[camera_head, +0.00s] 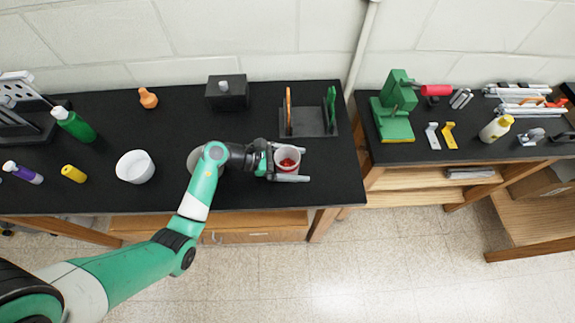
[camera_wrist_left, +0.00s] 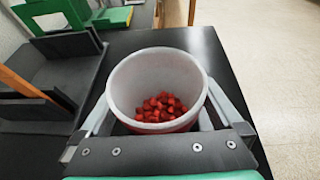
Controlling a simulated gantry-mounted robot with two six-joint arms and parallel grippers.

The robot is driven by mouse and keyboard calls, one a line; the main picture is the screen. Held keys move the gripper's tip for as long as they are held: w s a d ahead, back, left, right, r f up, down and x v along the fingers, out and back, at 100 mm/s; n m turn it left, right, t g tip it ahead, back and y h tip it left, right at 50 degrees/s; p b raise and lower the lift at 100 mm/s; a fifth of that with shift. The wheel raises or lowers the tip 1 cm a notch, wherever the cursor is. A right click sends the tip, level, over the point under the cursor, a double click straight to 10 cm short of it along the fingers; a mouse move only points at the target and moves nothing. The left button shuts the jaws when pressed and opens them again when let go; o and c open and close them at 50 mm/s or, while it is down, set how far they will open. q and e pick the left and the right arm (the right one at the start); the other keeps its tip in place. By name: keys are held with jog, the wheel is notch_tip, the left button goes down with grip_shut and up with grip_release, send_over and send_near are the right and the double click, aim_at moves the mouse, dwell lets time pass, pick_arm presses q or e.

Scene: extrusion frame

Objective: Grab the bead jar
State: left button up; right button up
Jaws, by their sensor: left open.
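The bead jar (camera_head: 287,160) is a white, open-topped cup with red beads inside, standing on the black bench near its right end. In the left wrist view the jar (camera_wrist_left: 157,77) fills the middle, with the red beads visible at its bottom. My left gripper (camera_head: 292,163) is open, with one finger on each side of the jar. In the left wrist view the fingers (camera_wrist_left: 160,118) flank the jar; whether they touch its wall I cannot tell. My right gripper is not in view.
A black rack (camera_head: 308,122) with upright orange and green pieces stands just behind the jar. A white bowl (camera_head: 135,167) is on the left, near a green bottle (camera_head: 75,125). A second bench with a green machine (camera_head: 395,105) stands to the right, across a gap.

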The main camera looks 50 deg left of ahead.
aim_at(299, 158)
pick_arm(q)
jog(key=c, duration=1.2)
jog(key=shift+c, duration=0.2)
jog(key=shift+r+p, duration=0.35)
jog(key=shift+r, duration=0.3)
notch_tip(299, 158, up, 3)
jog(key=shift+s+f+p, duration=0.1)
jog(key=shift+s+p, duration=0.05)
jog(key=shift+p, duration=0.5)
jog(key=s+d+r+p, duration=0.4)
jog(key=s+r, duration=0.5)
jog(key=s, duration=0.3)
jog(key=shift+s+d+p, duration=0.25)
jog(key=shift+d+p, duration=0.05)
jog(key=shift+d, duration=0.6)
